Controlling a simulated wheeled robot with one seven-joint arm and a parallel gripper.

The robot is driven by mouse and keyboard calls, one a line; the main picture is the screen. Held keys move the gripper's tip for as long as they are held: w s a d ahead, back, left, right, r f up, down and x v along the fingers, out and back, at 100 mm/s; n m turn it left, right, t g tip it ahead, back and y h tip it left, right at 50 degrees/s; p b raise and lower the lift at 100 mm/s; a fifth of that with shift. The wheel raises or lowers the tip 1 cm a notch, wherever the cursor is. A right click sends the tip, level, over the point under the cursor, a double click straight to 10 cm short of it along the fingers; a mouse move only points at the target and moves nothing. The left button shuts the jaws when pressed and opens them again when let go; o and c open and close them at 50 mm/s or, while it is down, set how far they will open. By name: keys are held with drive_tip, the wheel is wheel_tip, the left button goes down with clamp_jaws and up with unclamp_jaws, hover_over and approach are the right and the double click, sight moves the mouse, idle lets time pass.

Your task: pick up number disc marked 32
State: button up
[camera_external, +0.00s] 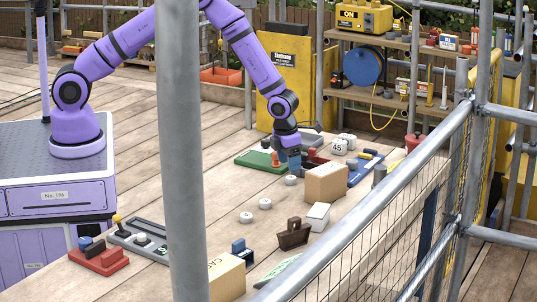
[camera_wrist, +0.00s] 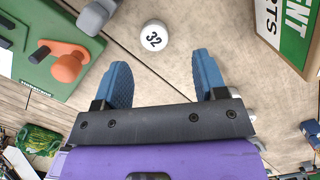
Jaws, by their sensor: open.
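The white number disc marked 32 (camera_wrist: 154,36) lies on the wooden boards in the wrist view, its number facing up. My gripper (camera_wrist: 161,66) has its two blue fingers apart, with nothing between them. The disc is just beyond the fingertips, roughly in line with the gap, not touching them. In the external view my gripper (camera_external: 294,164) points down over the table. A small white disc (camera_external: 290,180) just in front of it appears to be the same one; its number is unreadable there.
A green board (camera_wrist: 55,75) with an orange knobbed piece (camera_wrist: 69,65) lies left of the disc. A cardboard box (camera_external: 326,183) stands to the right. Two more white discs (camera_external: 265,203) (camera_external: 246,217) lie toward the front.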

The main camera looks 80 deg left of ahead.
sight(291, 177)
drive_tip(key=shift+w+a+f, duration=0.15)
drive_tip(key=shift+f, duration=0.8)
drive_tip(key=shift+w+a+f, duration=0.1)
drive_tip(key=shift+f, duration=0.85)
drive_tip(key=shift+w+a+f, duration=0.15)
drive_tip(key=shift+f, duration=0.8)
drive_tip(key=c, duration=1)
